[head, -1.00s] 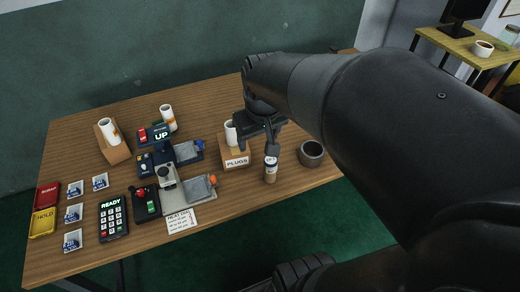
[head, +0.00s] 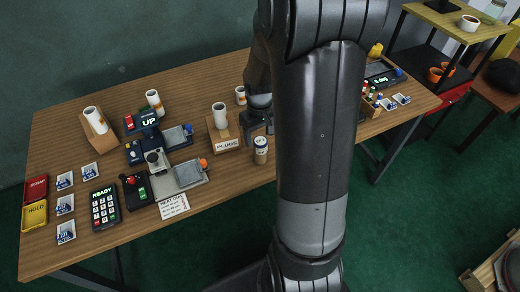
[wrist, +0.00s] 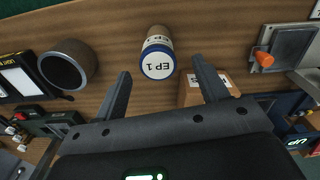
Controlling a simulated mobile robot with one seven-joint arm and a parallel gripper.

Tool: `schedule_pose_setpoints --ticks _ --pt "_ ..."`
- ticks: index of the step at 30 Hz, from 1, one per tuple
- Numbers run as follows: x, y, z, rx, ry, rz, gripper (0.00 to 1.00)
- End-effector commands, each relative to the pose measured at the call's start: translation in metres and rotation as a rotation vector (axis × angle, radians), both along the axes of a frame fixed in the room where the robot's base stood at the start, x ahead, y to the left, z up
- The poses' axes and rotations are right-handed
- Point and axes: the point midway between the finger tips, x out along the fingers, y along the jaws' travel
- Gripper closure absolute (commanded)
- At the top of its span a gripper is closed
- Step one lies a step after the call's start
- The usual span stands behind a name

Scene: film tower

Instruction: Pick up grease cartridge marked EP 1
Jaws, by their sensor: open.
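The grease cartridge marked EP 1 (wrist: 158,60) stands upright on the wooden table, with a white top label and a blue band. It also shows in the head view (head: 261,150), in front of the PLUGS box. In the wrist view my gripper (wrist: 158,75) is open and empty. Its two fingers point toward the cartridge, one on each side of it in the picture, with the cartridge just beyond their tips and apart from them. In the head view my arm hides much of the gripper.
A dark round cup (wrist: 69,65) stands left of the cartridge in the wrist view. The PLUGS box (head: 226,145) holds a white roll close by. A grey press-like device (head: 177,178), a keypad (head: 104,206) and SCRAP (head: 36,188) and HOLD (head: 34,215) trays lie left.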

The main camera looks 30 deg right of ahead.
Motion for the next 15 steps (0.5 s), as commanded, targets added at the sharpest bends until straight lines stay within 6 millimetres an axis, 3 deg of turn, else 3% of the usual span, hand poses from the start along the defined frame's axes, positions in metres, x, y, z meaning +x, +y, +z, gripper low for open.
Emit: schedule_pose_setpoints --ticks 8,15 --pt "-0.001 -0.001 -0.023 0.001 0.003 -0.001 0.33" --pt "-0.001 -0.003 -0.055 0.001 0.003 -0.001 0.33"
